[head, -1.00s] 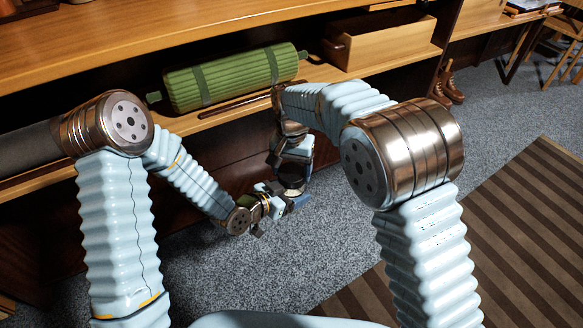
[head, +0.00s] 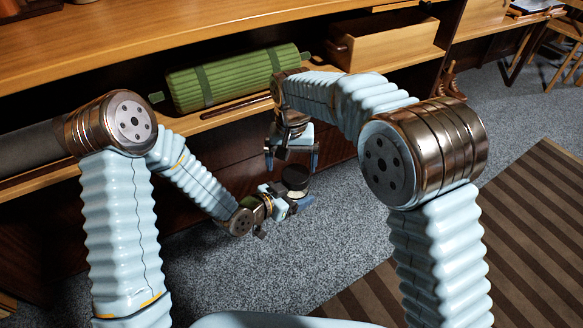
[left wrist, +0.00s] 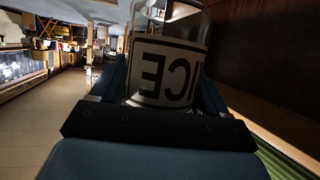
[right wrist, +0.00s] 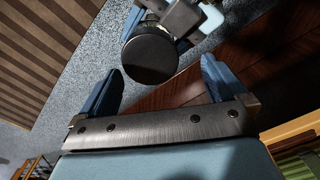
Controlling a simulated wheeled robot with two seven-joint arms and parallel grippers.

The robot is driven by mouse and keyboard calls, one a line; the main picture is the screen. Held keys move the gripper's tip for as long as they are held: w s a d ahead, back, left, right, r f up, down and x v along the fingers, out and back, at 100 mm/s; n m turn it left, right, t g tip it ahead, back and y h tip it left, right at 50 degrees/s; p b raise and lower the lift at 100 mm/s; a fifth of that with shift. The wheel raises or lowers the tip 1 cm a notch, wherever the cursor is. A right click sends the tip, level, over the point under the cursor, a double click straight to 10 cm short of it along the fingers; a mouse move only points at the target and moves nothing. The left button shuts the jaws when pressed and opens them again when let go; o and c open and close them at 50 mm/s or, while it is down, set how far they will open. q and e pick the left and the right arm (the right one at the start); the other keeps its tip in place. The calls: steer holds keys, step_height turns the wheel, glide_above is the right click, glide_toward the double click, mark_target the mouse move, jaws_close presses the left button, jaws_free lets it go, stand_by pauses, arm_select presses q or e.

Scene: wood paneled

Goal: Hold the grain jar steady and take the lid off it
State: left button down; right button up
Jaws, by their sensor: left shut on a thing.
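The grain jar (left wrist: 165,85) is clear glass with a white label whose letters "ICE" read upside down in the left wrist view. My left gripper (head: 290,205) is shut on the jar; its blue fingers lie on both sides of it. The jar's round dark lid (head: 295,177) is uppermost in the head view, and shows as a black disc in the right wrist view (right wrist: 150,56). My right gripper (head: 292,160) is open and empty above the lid. In the right wrist view the lid lies beyond its fingertips, nearer the left finger. The jar's glass is mostly hidden in the head view.
A shelf unit runs along the back, with a green rolled mat (head: 232,80) and a wooden box (head: 390,48) on its lower shelf. Both grippers are in front of this shelf, over grey carpet (head: 250,270). A striped rug (head: 510,235) lies at right.

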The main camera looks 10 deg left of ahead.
mark_target(296, 173)
steer(key=shift+r, duration=0.75)
steer(key=shift+c, duration=0.4)
steer(key=r+m, duration=0.1)
steer(key=d+r+m, duration=0.1)
steer(key=shift+s+r+m, duration=0.15)
steer(key=shift+r+m, duration=0.1)
steer(key=shift+m, duration=0.05)
step_height(296, 173, down, 8)
steer(key=shift+r, duration=0.2)
steer(key=c, duration=1.1)
steer(key=shift+d+n, duration=0.1)
steer(key=shift+n, duration=0.9)
